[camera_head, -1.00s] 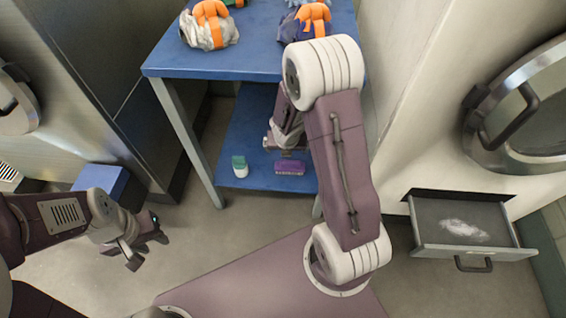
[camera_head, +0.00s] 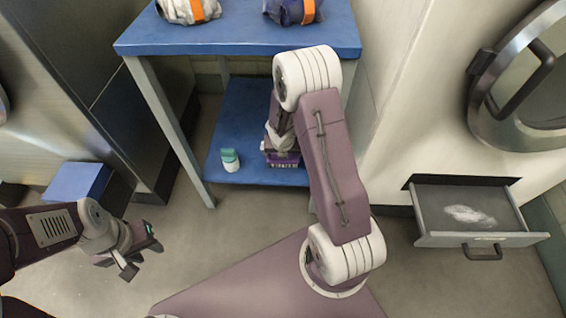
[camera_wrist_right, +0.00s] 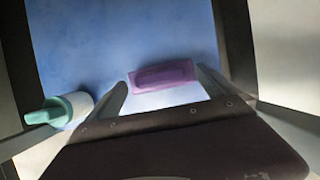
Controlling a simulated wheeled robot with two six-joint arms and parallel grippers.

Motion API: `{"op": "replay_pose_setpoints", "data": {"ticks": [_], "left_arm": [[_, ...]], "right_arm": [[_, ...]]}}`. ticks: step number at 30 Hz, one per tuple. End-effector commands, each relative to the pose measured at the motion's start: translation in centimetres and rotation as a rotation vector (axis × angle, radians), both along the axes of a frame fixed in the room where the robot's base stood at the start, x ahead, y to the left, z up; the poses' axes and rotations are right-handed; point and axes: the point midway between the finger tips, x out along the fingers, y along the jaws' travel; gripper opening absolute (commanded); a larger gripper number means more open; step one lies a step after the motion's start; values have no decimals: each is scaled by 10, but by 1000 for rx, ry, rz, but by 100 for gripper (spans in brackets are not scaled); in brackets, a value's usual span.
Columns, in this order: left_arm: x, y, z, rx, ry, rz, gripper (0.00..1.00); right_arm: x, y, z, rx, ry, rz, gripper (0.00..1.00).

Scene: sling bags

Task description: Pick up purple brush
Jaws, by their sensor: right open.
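The purple brush (camera_head: 287,164) lies on the blue lower shelf, partly hidden by my right gripper (camera_head: 281,150) in the head view. In the right wrist view the brush (camera_wrist_right: 163,75) lies crosswise between and just beyond the fingertips of my right gripper (camera_wrist_right: 162,82). That gripper is open, with one finger on each side of the brush. I cannot tell whether the fingers touch it. My left gripper (camera_head: 142,257) is open and empty over the floor at the lower left.
A white bottle with a teal cap (camera_head: 230,160) stands left of the brush; it also shows beside the left finger in the wrist view (camera_wrist_right: 72,108). Bags lie on the blue tabletop (camera_head: 235,38) above. An open drawer (camera_head: 480,240) with white powder sticks out at right.

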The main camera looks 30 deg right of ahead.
Motion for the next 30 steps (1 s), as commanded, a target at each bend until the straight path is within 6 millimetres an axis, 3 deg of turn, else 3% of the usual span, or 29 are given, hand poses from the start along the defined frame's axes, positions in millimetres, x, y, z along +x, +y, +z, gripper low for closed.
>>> {"op": "replay_pose_setpoints", "data": {"ticks": [1, 3, 10, 15, 18, 25, 30], "left_arm": [[0, 0, -8, 0, 0, 0, 36], [0, 0, -10, 0, 0, 0, 36], [0, 0, -8, 0, 0, 0, 36], [0, 0, -8, 0, 0, 0, 36], [0, 0, -8, 0, 0, 0, 36], [0, 0, -7, 0, 0, 0, 36], [0, 0, 4, 0, 0, 0, 36]], "right_arm": [[2, -1, -12, 0, 1, 0, 98], [5, -2, -15, 0, 0, 1, 98], [5, -3, -14, 0, 0, 1, 98], [5, -3, -14, 0, 0, 1, 51], [5, -3, -14, 0, -1, 1, 28], [5, -2, -13, 0, -1, 1, 28], [7, 1, -4, 1, 0, 0, 28]]}}
